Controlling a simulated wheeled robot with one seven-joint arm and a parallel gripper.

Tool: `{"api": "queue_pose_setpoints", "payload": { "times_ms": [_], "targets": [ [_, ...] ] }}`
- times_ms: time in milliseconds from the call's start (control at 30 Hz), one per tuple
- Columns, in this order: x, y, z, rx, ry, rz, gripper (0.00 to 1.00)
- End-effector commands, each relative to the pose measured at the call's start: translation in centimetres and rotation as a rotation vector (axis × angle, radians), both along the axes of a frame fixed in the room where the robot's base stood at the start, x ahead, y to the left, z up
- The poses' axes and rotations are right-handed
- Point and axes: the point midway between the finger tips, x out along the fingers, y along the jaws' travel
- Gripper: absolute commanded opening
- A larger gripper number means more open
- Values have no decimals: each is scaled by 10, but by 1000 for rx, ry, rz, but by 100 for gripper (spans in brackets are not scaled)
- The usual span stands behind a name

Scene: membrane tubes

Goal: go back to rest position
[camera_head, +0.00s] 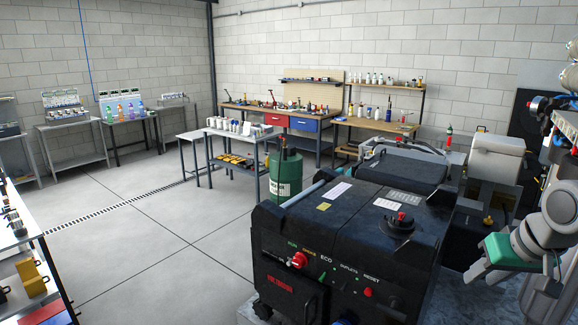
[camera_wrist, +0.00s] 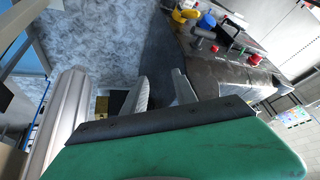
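My gripper (camera_head: 474,277) shows at the right edge in the head view, with a green body, beside the right end of a large black machine (camera_head: 335,235) and apart from it. In the wrist view my gripper (camera_wrist: 160,84) has its two pale fingers spread, with nothing seen between them. A pale grey cylinder (camera_wrist: 68,112) stands at the left of the fingers in the wrist view; I cannot tell what it is. The black machine (camera_wrist: 235,75) also shows there, with red, blue and yellow parts on it.
A green drum (camera_head: 286,175) stands behind the machine. Benches with tools and bottles line the back wall, and a low table (camera_head: 215,134) with white cups stands before them. A shelf with coloured bins (camera_head: 35,287) is at front left. The floor (camera_head: 150,220) between is clear.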

Motion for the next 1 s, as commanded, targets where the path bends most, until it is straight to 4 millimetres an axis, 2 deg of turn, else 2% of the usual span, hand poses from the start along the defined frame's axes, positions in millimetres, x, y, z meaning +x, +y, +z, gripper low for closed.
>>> {"api": "queue_pose_setpoints", "payload": {
  "times_ms": [100,167,267,367,400,500,600,733,833,1000],
  "targets": [
    [-11,-17,-36,41,25,-148,34],
    [-20,-21,-57,53,45,-226,34],
    [-37,-10,-101,61,98,-337,34],
    [-60,23,-149,42,169,-409,34],
    [-69,42,-166,26,194,-417,34],
    [-88,95,-200,-14,237,-351,34],
    [-85,156,-210,-45,207,-167,34],
    [-71,215,-192,-75,113,33,34],
    [-69,238,-190,-80,99,112,34],
    [-69,244,-189,-80,99,130,34]
  ]
}}
